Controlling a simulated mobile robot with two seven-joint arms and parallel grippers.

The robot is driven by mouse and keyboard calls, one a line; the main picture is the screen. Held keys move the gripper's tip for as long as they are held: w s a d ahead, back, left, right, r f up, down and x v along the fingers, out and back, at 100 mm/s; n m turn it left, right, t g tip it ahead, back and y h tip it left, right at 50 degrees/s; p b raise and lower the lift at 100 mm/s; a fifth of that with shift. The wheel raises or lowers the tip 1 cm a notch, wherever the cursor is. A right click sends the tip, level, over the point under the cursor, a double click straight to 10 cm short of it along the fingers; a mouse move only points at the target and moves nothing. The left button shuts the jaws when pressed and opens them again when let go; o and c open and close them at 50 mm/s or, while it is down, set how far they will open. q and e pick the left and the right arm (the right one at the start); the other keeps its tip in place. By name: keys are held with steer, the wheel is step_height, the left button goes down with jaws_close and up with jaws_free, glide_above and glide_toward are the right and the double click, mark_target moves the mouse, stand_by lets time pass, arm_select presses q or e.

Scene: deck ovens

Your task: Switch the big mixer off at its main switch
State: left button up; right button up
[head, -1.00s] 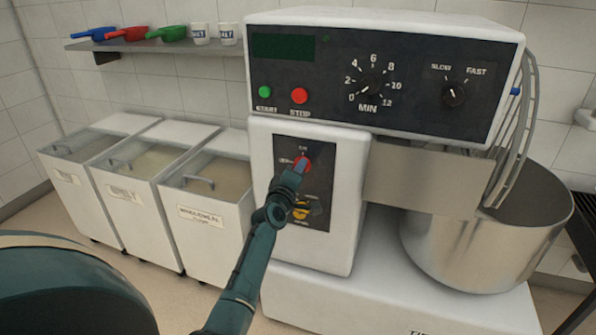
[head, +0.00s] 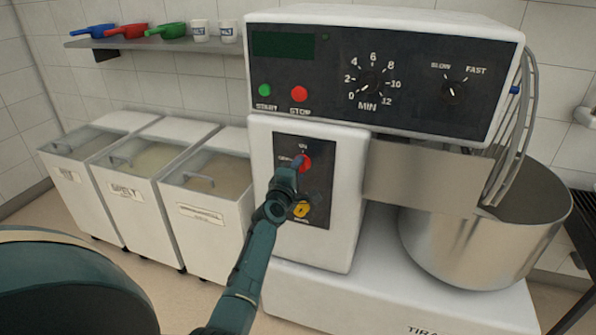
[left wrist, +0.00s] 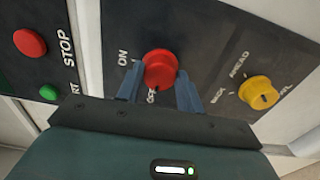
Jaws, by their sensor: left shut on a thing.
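The big mixer (head: 345,175) is white with a dark upper panel. Its main switch, a red knob (head: 306,162), sits on the small dark panel on its front. ON is printed above it and OFF to its left. My left gripper (head: 298,166) is at this knob. In the left wrist view the red knob (left wrist: 159,70) lies between the two blue fingertips of my left gripper (left wrist: 160,88), which is shut on it. The OFF label is partly covered beside the knob. The knob's pointer cannot be made out. My right gripper is not in view.
A yellow knob (head: 301,210) lies just below the red one. The green start button (head: 264,90) and red stop button (head: 299,94) are above. The steel bowl (head: 475,250) is at right. Several flour bins (head: 205,225) stand left, under a shelf (head: 150,45).

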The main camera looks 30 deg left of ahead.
arm_select(q)
steer(key=o, duration=1)
steer(key=p+v, duration=0.4)
steer(key=v, duration=0.9)
steer(key=shift+s+p, duration=0.1)
steer(key=shift+p, duration=0.25)
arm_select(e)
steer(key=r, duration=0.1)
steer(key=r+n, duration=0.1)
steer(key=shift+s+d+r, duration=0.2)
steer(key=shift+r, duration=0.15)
